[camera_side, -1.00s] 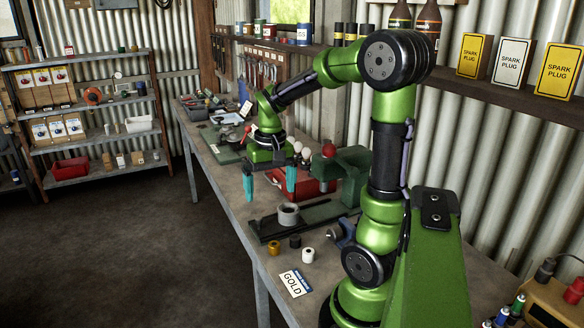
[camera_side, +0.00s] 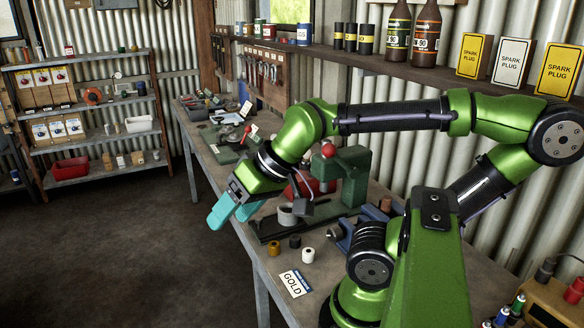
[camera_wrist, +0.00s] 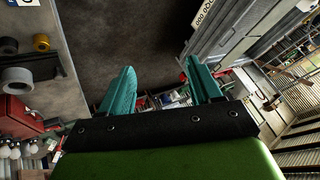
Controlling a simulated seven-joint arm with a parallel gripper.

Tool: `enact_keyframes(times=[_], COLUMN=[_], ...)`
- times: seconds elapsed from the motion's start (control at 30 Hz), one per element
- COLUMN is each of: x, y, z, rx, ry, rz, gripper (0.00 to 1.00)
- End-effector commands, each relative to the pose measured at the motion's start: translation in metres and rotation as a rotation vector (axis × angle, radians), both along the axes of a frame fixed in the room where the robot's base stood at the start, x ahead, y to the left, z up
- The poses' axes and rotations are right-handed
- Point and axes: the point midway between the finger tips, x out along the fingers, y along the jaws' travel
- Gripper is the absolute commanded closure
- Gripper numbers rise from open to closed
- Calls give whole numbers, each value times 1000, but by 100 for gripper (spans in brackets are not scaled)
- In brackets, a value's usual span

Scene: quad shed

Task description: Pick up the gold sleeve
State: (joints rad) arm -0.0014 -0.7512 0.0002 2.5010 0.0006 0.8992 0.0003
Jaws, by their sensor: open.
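The gold sleeve (camera_side: 274,247) stands near the bench's left edge in the side view, beside a black sleeve (camera_side: 295,241) and a white sleeve (camera_side: 308,255). A card reading "GOLD" (camera_side: 294,284) lies in front of them. In the wrist view the gold sleeve (camera_wrist: 41,42) is at the upper left, outside the fingers. My gripper (camera_side: 232,212) has teal fingers and is open and empty. It hangs tilted at the bench's left edge, above and to the left of the gold sleeve. Its fingers (camera_wrist: 159,86) are spread apart in the wrist view, with floor beyond them.
A green press with a red knob (camera_side: 350,178) and a blue vise (camera_side: 362,232) stand to the right. Bare bench top surrounds the card.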

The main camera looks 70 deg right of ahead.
Motion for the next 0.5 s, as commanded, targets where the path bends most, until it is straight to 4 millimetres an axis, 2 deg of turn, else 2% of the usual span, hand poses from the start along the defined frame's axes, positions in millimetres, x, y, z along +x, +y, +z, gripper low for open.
enact_keyframes(times=[0.17, 0.27, 0.37, 0.5], x=[1, 9, 22, 33], y=[-4, -18, -48, -106], z=[-3, -13, -25, -47], rx=[0, 8, 14, 23], ry=[13, 66, 162, 338], rz=[-16, -67, -159, -315], gripper=[37, 37, 37, 37])
